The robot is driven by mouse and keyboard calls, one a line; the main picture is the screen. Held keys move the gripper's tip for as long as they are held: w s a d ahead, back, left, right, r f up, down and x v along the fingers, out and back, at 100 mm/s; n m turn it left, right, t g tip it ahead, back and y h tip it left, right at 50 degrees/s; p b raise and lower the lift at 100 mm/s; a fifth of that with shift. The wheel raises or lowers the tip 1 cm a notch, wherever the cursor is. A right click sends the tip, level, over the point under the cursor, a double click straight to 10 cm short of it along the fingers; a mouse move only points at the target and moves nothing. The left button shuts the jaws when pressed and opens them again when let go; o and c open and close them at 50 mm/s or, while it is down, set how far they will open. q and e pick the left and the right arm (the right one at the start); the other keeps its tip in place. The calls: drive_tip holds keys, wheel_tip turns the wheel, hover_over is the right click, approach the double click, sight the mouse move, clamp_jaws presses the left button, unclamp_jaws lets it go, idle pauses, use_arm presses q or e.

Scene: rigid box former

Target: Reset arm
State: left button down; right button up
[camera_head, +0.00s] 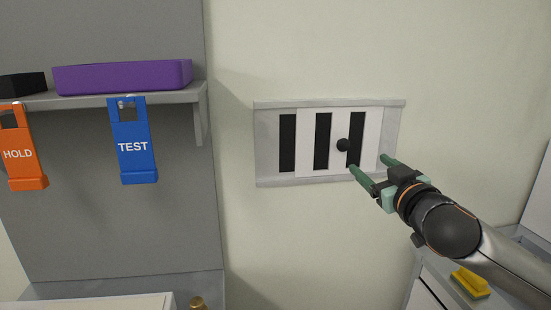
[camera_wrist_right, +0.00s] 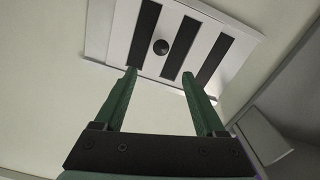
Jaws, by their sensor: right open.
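My right gripper (camera_head: 371,170) comes in from the lower right in the head view, with green fingers spread apart and nothing between them. It points at a wall panel (camera_head: 265,143) with a white slotted plate (camera_head: 304,142) and a round black knob (camera_head: 343,145). The knob is just up and left of the fingertips. In the right wrist view the open fingers (camera_wrist_right: 160,80) point at the panel, and the knob (camera_wrist_right: 160,47) shows beyond them, nearer the left finger. I cannot tell if a finger touches the plate. My left gripper is not in view.
A grey shelf (camera_head: 180,97) at left holds a purple tray (camera_head: 122,77) and a black box (camera_head: 22,84). An orange HOLD tag (camera_head: 20,155) and a blue TEST tag (camera_head: 133,146) hang below. A yellow object (camera_head: 469,282) lies at lower right. The wall between shelf and panel is clear.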

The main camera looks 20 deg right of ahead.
drive_tip(key=s+a+f+n+g+y+p, duration=0.1)
drive_tip(key=a+f+g+y, duration=0.1)
drive_tip(key=f, duration=1.2)
drive_tip(key=s+a+f+g+y, duration=0.1)
drive_tip(key=a+f+g, duration=0.15)
drive_tip(key=f, duration=1.05)
drive_tip(key=s+a+f+g+y+p, duration=0.2)
drive_tip(key=s+a+f+g+y, duration=0.1)
drive_tip(key=s+a+f, duration=1.5)
wheel_tip(320, 180, down, 4)
drive_tip(key=shift+s+a+f+n+y, duration=0.1)
drive_tip(key=shift+s+a+n+y, duration=0.25)
drive_tip(key=shift+a+n+y, duration=0.1)
drive_tip(key=shift+g, duration=0.25)
